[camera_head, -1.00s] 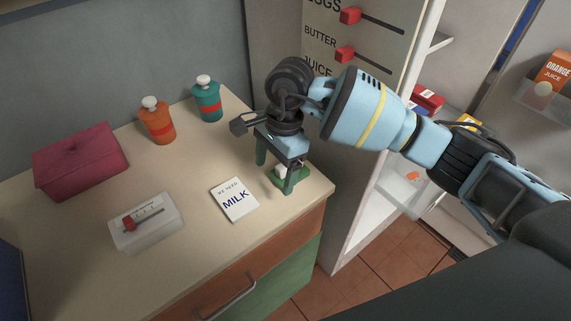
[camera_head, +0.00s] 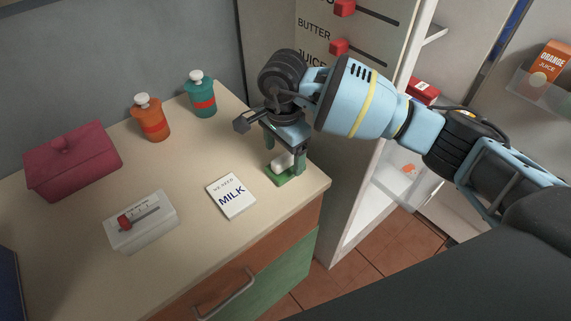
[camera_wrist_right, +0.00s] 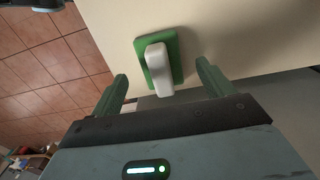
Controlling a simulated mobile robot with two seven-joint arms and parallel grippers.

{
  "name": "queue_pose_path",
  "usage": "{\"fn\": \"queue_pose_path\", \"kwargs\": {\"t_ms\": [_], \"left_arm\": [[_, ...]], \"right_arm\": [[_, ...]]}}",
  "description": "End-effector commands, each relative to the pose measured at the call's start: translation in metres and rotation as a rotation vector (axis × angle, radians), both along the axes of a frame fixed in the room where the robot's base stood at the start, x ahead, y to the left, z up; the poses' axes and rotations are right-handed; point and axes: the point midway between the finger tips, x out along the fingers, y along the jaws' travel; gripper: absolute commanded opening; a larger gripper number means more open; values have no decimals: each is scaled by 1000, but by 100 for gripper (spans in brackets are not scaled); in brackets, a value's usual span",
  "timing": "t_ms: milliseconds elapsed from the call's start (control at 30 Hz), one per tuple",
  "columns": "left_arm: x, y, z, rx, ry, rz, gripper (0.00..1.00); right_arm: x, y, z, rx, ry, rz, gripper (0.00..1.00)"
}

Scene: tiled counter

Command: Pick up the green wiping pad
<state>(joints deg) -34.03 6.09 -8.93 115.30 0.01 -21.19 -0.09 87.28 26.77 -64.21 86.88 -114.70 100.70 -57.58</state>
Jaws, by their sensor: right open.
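The green wiping pad (camera_head: 285,180) lies flat near the counter's right front corner, with a white handle (camera_head: 282,164) on top. My right gripper (camera_head: 285,154) is open and empty above it, partly covering it in the head view. In the right wrist view, the green pad (camera_wrist_right: 141,48) and its white handle (camera_wrist_right: 158,69) lie beyond my open fingertips (camera_wrist_right: 162,80), between the two fingers in the picture. I see no finger touching the handle. My left gripper is in neither view.
A "MILK" note (camera_head: 231,197) lies just left of the pad. A white slider box (camera_head: 141,222), a dark red box (camera_head: 73,164), an orange bottle (camera_head: 152,122) and a teal bottle (camera_head: 201,97) stand farther left. A tall cabinet with a slider panel (camera_head: 312,47) rises behind.

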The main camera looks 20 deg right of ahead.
Motion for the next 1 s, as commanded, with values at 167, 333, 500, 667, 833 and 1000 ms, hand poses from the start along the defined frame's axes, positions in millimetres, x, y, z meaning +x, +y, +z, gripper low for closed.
{"fn": "queue_pose_path", "kwargs": {"t_ms": [167, 333, 500, 667, 833, 1000], "left_arm": [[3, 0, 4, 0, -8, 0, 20], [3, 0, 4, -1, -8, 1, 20], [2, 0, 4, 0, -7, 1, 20], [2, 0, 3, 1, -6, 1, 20], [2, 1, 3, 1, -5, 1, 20], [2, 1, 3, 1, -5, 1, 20]], "right_arm": [[-1, 3, -26, 1, 1, 0, 80], [-1, 3, -38, 0, -1, 0, 80], [-1, 3, -39, 0, -1, 1, 80], [-1, 3, -39, 0, -1, 0, 67], [-1, 3, -39, 0, -1, 0, 45], [-1, 3, -39, 0, -1, 0, 32]]}}
